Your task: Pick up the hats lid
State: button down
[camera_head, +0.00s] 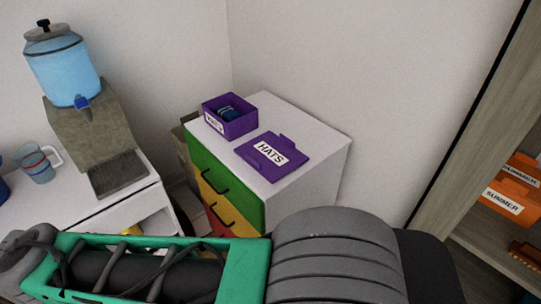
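The purple hats lid (281,165) lies flat on the white top of a small cabinet (316,134), with a white label reading HATS and a tab at its far edge. A purple open box (244,127) stands just behind and left of it on the same top, with something dark blue inside and a white label on its front. The lid and the box look apart. My arm crosses the bottom of the view in front of the cabinet. My gripper is not in view.
The cabinet has green, yellow and red drawers with dark handles (218,189). A blue water dispenser (66,72) and a glass mug (38,164) stand at left. A wooden shelf (489,120) with orange SUMMER boxes (505,201) stands at right.

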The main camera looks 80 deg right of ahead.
aim_at(273, 157)
jog(key=z, duration=2.85)
